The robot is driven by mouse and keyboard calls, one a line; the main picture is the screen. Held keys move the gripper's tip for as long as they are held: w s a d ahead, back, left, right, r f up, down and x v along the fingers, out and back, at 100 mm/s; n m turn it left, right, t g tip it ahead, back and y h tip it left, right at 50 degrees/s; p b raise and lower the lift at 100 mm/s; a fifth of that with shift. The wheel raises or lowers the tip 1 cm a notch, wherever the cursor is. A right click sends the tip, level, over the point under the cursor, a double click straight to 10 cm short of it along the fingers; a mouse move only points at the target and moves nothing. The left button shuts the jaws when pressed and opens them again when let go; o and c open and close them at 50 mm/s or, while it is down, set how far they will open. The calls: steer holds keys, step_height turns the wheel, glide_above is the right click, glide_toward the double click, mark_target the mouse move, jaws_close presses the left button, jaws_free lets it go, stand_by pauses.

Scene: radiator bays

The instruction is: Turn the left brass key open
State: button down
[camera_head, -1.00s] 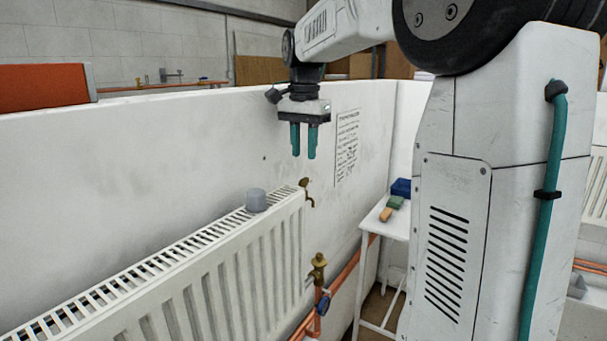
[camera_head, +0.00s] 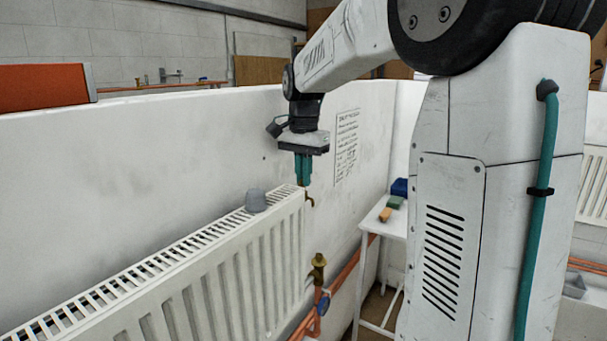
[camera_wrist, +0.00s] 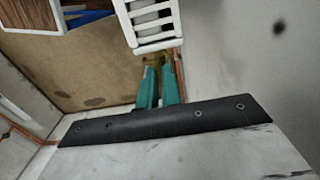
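My gripper (camera_head: 303,184), with teal fingers, points down at the top right corner of the white radiator (camera_head: 230,275). Its fingers are close together around the top of the brass key (camera_head: 310,201). They hide most of it; only the curved lower part shows below the fingertips. In the wrist view, the two teal fingers (camera_wrist: 158,70) stand nearly together, with a brass-coloured part (camera_wrist: 152,59) at their tips beside the radiator's end (camera_wrist: 150,22). How far the key is turned cannot be seen.
A grey cup-like piece (camera_head: 256,200) stands on the radiator's top grille. A brass valve (camera_head: 318,268) and copper pipes (camera_head: 345,272) are below the radiator's end. A white side table (camera_head: 383,223) with small blocks stands at right. The white wall (camera_head: 150,160) is close behind.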

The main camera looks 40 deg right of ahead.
steer(key=shift+n, duration=0.3)
steer(key=n, duration=1.1)
steer(key=shift+n, duration=0.3)
stand_by(0.4)
steer(key=shift+r, duration=0.1)
steer(key=c, duration=1.6)
jaws_free()
step_height(320, 180, up, 8)
steer(key=shift+f, duration=0.15)
